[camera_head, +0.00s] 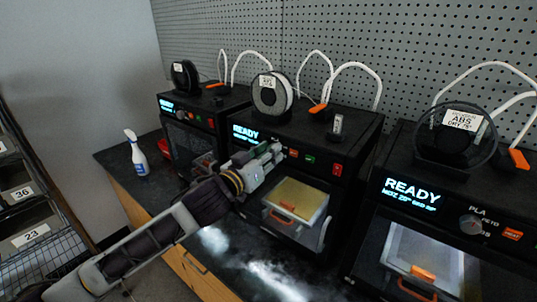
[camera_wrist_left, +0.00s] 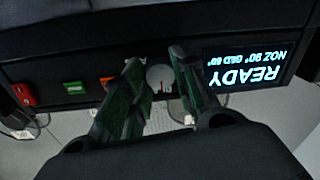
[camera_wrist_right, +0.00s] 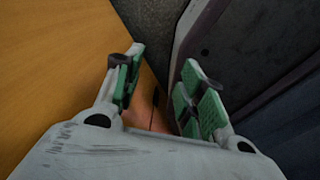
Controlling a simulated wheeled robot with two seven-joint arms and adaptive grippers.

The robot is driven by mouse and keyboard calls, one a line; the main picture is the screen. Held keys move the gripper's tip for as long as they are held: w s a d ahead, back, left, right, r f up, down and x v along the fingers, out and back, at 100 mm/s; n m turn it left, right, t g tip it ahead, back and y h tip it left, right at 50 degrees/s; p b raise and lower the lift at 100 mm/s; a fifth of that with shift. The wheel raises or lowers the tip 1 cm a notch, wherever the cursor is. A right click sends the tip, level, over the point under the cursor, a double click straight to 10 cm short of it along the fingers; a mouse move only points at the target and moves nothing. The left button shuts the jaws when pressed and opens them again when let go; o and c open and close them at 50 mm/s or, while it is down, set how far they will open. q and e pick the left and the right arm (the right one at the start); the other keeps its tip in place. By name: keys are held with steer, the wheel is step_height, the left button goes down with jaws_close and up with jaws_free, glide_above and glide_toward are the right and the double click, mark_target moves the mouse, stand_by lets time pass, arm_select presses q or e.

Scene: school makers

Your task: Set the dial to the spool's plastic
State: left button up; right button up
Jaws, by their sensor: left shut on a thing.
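The middle printer (camera_head: 318,152) has a lit READY screen (camera_head: 245,133), with a white spool (camera_head: 272,92) on top whose label is too small to read. My left gripper (camera_head: 274,153) is at its front panel. In the left wrist view the fingers close on either side of the round pale dial (camera_wrist_left: 160,77), which is partly covered; its setting is not readable. My right gripper (camera_wrist_right: 155,100) is open and empty beside a wood-coloured panel.
The right printer (camera_head: 455,215) has a READY screen and a black spool labelled ABS (camera_head: 462,120). The left printer (camera_head: 190,130) carries a dark spool. A spray bottle (camera_head: 136,153) stands at the bench's left end. Green and red buttons (camera_wrist_left: 74,88) sit beside the dial.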

arm_select(q)
steer(key=shift+m+p, duration=1.25)
steer(key=shift+m, duration=1.65)
steer(key=o, duration=1.1)
steer(key=shift+c, duration=0.2)
arm_select(e)
steer(key=a+r, duration=0.2)
steer(key=shift+s+a+r, duration=0.15)
steer(key=shift+a+r, duration=0.1)
steer(key=shift+a, duration=0.1)
steer(key=shift+d, duration=0.15)
arm_select(q)
steer(key=shift+s+a, duration=0.1)
steer(key=shift+a, duration=0.05)
steer(key=v, duration=0.7)
steer(key=shift+f, duration=0.15)
steer(key=shift+s, duration=0.1)
